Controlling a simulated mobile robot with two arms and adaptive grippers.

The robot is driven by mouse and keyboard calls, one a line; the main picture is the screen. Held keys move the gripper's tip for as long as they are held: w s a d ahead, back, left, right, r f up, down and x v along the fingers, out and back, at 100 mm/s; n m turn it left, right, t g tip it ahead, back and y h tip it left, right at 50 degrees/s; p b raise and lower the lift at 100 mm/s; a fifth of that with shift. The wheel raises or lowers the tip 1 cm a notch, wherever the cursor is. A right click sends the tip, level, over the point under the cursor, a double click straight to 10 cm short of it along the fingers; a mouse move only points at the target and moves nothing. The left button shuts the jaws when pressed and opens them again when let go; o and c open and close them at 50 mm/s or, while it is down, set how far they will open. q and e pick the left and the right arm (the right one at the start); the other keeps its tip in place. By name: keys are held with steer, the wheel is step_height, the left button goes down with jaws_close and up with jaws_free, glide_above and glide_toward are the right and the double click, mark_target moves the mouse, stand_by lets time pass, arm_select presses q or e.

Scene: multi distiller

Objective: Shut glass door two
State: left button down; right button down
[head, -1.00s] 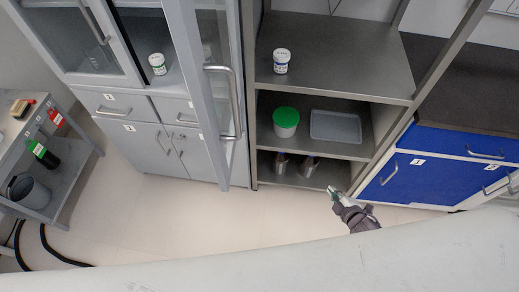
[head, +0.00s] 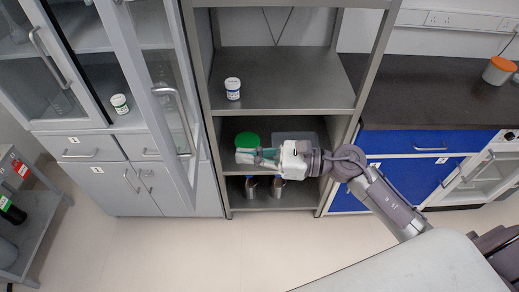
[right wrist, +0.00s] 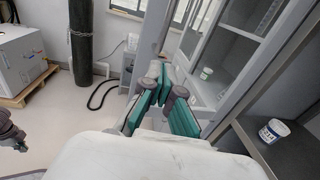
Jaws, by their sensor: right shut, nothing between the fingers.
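The grey-framed right-hand glass door (head: 158,85) of the cabinet stands swung open toward me, with a long bar handle (head: 176,122) on its face. I take it as glass door two; no number on it is readable. The left glass door (head: 45,58) looks shut. My right gripper (head: 247,157) is shut and empty, pointing left in front of the open shelf unit, to the right of the open door and apart from it. In the right wrist view the green-padded fingers (right wrist: 165,100) point toward the door frame (right wrist: 272,62).
The open shelf unit (head: 285,75) holds a white jar (head: 232,88), a green-lidded tub (head: 247,140) and metal cups. Blue drawers (head: 430,140) stand at right, a grey cart (head: 45,230) at left. The floor (head: 200,250) in front is clear.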

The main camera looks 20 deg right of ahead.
steer(key=p+x, duration=0.3)
steer(key=x, duration=0.5)
steer(key=shift+a+p, duration=0.3)
steer(key=shift+p, duration=0.05)
steer(key=shift+w+a, duration=0.1)
steer(key=shift+w, duration=0.1)
